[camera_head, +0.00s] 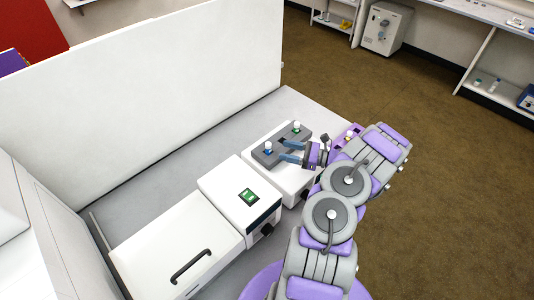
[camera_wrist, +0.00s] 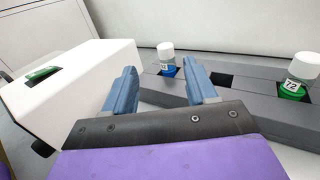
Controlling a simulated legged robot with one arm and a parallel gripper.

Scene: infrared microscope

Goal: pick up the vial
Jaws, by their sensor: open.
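Two vials with white caps stand upright in a dark grey holder (camera_head: 282,146). One vial is blue (camera_head: 267,148); it also shows in the wrist view (camera_wrist: 167,66). The other is green with a "72" label (camera_wrist: 294,84), and it shows in the head view (camera_head: 296,127) too. My gripper (camera_head: 285,151) is open and empty, its blue-grey fingers pointing at the holder. In the wrist view the blue vial appears between the fingers (camera_wrist: 162,76), beyond their tips and apart from them. The green vial is right of the fingers.
The holder sits on a white instrument (camera_head: 279,183). A tall white panel (camera_head: 150,85) rises behind the bench.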

